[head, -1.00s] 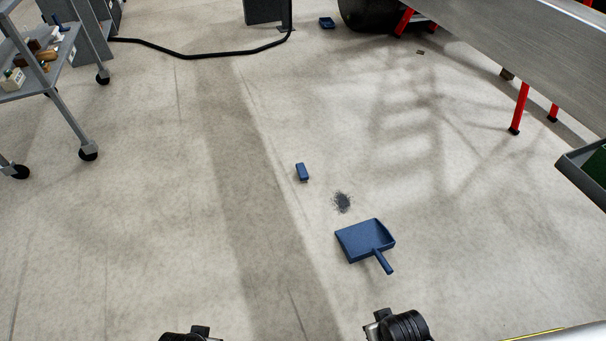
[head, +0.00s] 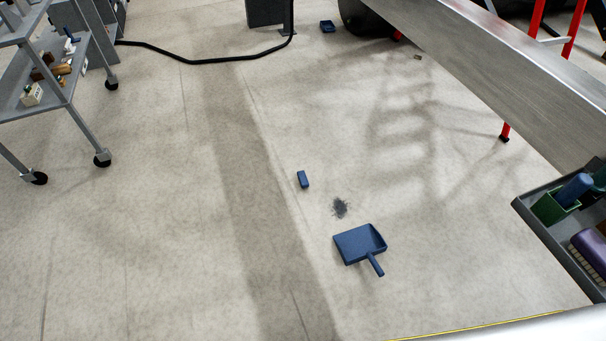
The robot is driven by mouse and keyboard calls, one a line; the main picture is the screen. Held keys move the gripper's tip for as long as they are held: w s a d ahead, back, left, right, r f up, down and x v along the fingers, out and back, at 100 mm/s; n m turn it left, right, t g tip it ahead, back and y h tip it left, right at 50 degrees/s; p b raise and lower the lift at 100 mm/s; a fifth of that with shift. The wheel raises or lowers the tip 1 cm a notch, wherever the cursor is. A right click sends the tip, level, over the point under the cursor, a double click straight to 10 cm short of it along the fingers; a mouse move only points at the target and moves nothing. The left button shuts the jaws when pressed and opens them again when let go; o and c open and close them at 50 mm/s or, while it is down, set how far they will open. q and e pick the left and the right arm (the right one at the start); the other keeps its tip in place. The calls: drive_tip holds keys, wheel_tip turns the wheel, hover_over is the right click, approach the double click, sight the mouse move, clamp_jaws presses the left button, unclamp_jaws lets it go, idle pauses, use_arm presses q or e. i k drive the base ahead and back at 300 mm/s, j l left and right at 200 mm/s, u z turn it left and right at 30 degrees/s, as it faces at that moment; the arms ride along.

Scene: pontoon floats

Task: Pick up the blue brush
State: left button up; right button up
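A small blue block-shaped thing, which looks like the blue brush (head: 303,179), lies on the bare floor near the middle of the head view. Its bristles cannot be made out. A dark pile of dirt (head: 340,207) lies below and to the right of it. A blue dustpan (head: 357,243) lies just below the pile, its handle pointing down and right. The brush and dustpan are apart. Neither of my grippers shows in the view now.
A grey wheeled cart (head: 60,110) with small items stands at left. A black cable (head: 200,61) crosses the far floor. A grey bench (head: 480,70) and a grey tray (head: 550,235) with several items are at right. A small blue tray (head: 327,26) lies far back.

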sight(303, 180)
drive_tip(key=i+j, duration=0.1)
drive_tip(key=i, duration=0.45)
drive_tip(key=i+j+z, duration=0.1)
drive_tip(key=i, duration=0.4)
drive_tip(key=i+j, duration=0.15)
drive_tip(key=i, duration=0.4)
